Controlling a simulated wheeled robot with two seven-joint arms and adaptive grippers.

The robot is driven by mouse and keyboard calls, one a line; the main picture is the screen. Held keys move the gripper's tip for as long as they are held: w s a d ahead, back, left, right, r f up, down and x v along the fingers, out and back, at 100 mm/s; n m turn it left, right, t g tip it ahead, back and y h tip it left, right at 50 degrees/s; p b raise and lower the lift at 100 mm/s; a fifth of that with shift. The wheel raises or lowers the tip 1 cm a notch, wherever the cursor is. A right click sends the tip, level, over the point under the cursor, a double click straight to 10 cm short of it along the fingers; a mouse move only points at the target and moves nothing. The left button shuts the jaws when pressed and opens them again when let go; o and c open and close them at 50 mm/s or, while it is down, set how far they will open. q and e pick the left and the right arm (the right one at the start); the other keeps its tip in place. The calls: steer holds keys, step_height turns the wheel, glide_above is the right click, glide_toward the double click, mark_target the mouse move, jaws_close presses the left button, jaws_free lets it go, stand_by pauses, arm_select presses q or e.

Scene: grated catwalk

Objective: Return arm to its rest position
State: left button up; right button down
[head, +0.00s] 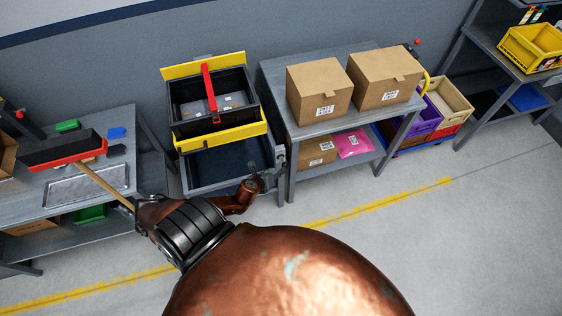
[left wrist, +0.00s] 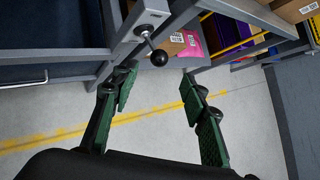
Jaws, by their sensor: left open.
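My copper left arm (head: 290,270) reaches from the bottom of the head view. My left gripper (head: 266,177) is small there, beside the right front of the stand holding the black bin. In the left wrist view its two green fingers (left wrist: 160,88) are spread wide and hold nothing. A lever with a black ball knob (left wrist: 158,58) shows just beyond the gap between the fingertips, apart from both fingers. The lever comes out of a grey mount (left wrist: 146,18) on the stand. My right gripper is not in view.
A workbench (head: 130,185) with a red-edged broom (head: 62,155) stands left. The stand's black bin (head: 212,98) has yellow edges and a red handle. A grey table (head: 285,120) at right carries two cartons (head: 320,90). Open floor (head: 430,240) with a yellow line lies in front.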

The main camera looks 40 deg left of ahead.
arm_select(q)
steer(key=s+f+n+g+b, duration=0.25)
steer(key=s+f+n, duration=0.2)
steer(key=f, duration=0.55)
steer(key=s+a+f+n+g+b, duration=0.1)
steer(key=s+f+n+b, duration=0.25)
steer(key=s+f, duration=0.4)
steer(key=s+f+n+g+b, duration=0.15)
steer(key=s+f+n, duration=0.3)
steer(key=f, duration=0.65)
steer(key=s+d+f+n+g+h+b, duration=0.1)
steer(key=s+d+f+n+g+b, duration=0.1)
steer(key=s+d+f+n, duration=0.4)
steer(key=s+d+f+n+g+h+b, duration=0.1)
steer(key=s+d+f+n+b, duration=0.3)
steer(key=s+f, duration=1)
steer(key=s+d+n, duration=0.3)
steer(key=d, duration=0.2)
steer(key=shift+s+g+b, duration=0.25)
steer(key=shift+g+b, duration=0.15)
steer(key=shift+s+d, duration=0.1)
steer(key=shift+c, duration=0.3)
